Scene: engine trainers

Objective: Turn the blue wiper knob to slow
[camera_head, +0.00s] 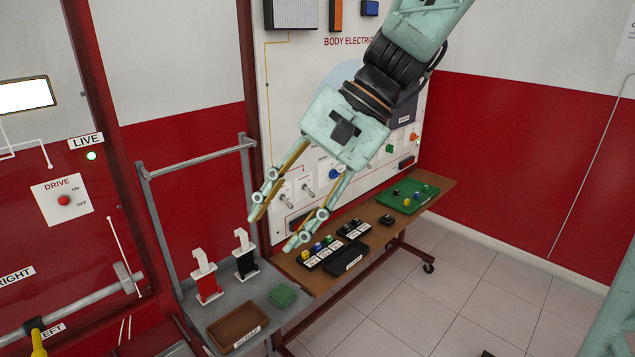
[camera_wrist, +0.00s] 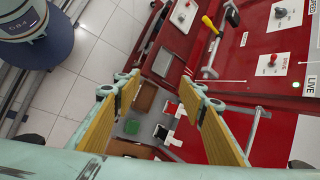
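A small blue knob (camera_head: 334,174) sits low on the white body electrics panel (camera_head: 285,80) in the head view. It shows close beside one finger of my gripper, and its label and pointer setting are too small to read. My gripper (camera_head: 272,232) hangs in front of the panel, pointing down and left. Its two fingers are wide apart with nothing between them. In the wrist view my gripper (camera_wrist: 162,80) is also open and empty, and the blue knob does not show there.
Below the panel, a brown bench (camera_head: 440,192) bears a green board (camera_head: 425,200) and black modules. Left of it, a grey cart (camera_head: 205,312) bears red (camera_head: 207,286) and black (camera_head: 245,262) stands, a green block (camera_head: 283,295) and a brown tray (camera_head: 236,322). Tiled floor at right is mostly clear.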

